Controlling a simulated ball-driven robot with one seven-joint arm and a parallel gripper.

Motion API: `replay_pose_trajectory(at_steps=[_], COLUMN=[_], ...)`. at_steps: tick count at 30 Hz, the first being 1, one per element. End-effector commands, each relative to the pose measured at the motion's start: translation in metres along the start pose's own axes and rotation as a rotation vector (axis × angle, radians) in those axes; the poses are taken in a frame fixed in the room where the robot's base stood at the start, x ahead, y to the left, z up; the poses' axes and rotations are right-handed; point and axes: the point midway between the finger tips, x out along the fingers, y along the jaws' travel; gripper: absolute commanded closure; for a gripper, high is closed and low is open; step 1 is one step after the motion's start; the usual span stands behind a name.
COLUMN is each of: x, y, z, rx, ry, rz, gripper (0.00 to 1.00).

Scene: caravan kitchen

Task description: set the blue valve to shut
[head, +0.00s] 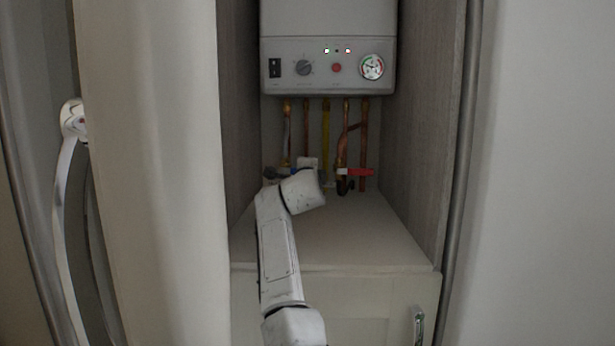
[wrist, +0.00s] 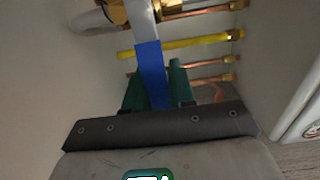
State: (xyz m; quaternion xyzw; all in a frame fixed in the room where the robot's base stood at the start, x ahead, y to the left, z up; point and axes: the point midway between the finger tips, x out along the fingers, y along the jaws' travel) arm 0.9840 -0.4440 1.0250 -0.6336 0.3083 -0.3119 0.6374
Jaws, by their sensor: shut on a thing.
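The blue valve's handle (wrist: 151,72) shows in the wrist view as a blue sleeve on a pale metal lever. The lever runs from a brass valve body (wrist: 118,12) at the top edge down between my fingers. It lies roughly across the line of the pipes. My gripper (wrist: 158,82) has dark green fingers, one on each side of the blue sleeve, and is shut on it. The sleeve's lower end is hidden between the fingers. In the head view my white arm reaches into the cupboard, and its end hides most of the blue valve.
A red valve handle (head: 357,172) sits to the right of my arm's end. Copper pipes (head: 364,130) and a yellow pipe (head: 326,130) run down from the boiler (head: 328,66). Cupboard walls close in on both sides. The shelf (head: 365,235) is bare to the right of my arm.

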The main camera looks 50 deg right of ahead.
Motion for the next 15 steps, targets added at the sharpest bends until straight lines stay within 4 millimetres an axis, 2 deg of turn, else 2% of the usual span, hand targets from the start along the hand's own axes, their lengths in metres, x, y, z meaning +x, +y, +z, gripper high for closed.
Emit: replay_pose_trajectory(at_steps=[11,12,15], x=[0.0009,0.0009,0.0009], y=[0.0049,0.0051,0.005], z=[-0.0017,-0.0017,-0.0017], rx=[0.011,0.011,0.011], ry=[0.002,0.002,0.002], rz=[0.01,0.01,0.009], gripper=[1.0,0.75,0.66])
